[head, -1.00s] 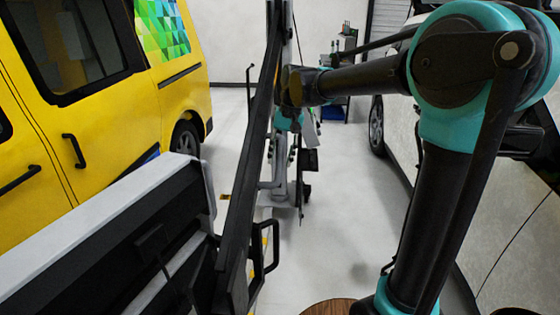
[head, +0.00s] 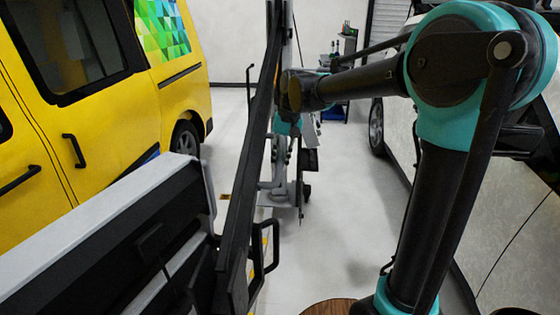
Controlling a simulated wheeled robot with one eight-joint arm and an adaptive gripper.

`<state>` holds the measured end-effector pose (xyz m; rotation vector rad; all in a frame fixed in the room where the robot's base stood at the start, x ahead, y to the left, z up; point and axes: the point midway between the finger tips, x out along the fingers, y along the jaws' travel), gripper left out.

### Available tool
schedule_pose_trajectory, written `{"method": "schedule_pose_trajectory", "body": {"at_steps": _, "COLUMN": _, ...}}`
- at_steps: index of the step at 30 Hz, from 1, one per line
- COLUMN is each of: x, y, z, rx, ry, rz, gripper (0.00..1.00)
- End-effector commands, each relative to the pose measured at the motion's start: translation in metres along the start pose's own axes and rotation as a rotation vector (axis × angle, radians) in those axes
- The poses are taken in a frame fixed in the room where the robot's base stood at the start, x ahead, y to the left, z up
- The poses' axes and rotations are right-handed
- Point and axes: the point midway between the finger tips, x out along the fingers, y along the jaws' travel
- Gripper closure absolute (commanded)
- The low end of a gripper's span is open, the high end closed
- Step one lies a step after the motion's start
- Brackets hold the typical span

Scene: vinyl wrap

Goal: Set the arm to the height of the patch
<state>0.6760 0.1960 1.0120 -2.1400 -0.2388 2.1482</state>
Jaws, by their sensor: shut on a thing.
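A coloured patch (head: 162,30) of blue, green and yellow triangles lies on the yellow van's (head: 182,98) side, upper left. I cannot tell whether it is the task's patch. My arm comes in from the right; its forearm runs left and slightly down to a dark wrist joint, with a teal part below it. The end of my arm is beside the tall dark bar, to the right of the van.
A long dark bar (head: 248,150) rises through the middle. A silver car (head: 490,235) fills the right side. A dark cart (head: 338,75) stands at the back. The floor (head: 345,205) between stand and car is clear.

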Motion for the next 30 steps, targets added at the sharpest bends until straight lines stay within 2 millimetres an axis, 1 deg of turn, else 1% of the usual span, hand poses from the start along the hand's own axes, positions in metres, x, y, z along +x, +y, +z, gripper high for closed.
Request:
{"method": "schedule_pose_trajectory", "body": {"at_steps": 5, "x": 0.003, "y": 0.001, "z": -0.002, "rx": 0.000, "ry": 0.003, "rz": 0.000, "gripper": 1.00}}
{"method": "schedule_pose_trajectory", "body": {"at_steps": 8, "x": 0.015, "y": 0.003, "z": -0.008, "rx": -0.003, "ry": 0.018, "rz": 0.001, "gripper": 1.00}}
{"method": "schedule_pose_trajectory", "body": {"at_steps": 12, "x": 0.038, "y": 0.008, "z": -0.019, "rx": -0.008, "ry": 0.048, "rz": 0.005, "gripper": 1.00}}
{"method": "schedule_pose_trajectory", "body": {"at_steps": 15, "x": 0.049, "y": 0.011, "z": -0.023, "rx": -0.010, "ry": 0.062, "rz": 0.005, "gripper": 1.00}}
{"method": "schedule_pose_trajectory", "body": {"at_steps": 19, "x": 0.054, "y": 0.012, "z": -0.026, "rx": -0.011, "ry": 0.071, "rz": 0.006, "gripper": 1.00}}
{"method": "schedule_pose_trajectory", "body": {"at_steps": 26, "x": 0.054, "y": 0.013, "z": -0.026, "rx": -0.011, "ry": 0.071, "rz": 0.006, "gripper": 1.00}}
{"method": "schedule_pose_trajectory", "body": {"at_steps": 27, "x": 0.054, "y": 0.013, "z": -0.026, "rx": -0.011, "ry": 0.071, "rz": 0.006, "gripper": 0.82}}
{"method": "schedule_pose_trajectory", "body": {"at_steps": 30, "x": 0.054, "y": 0.013, "z": -0.026, "rx": -0.012, "ry": 0.070, "rz": 0.006, "gripper": 0.69}}
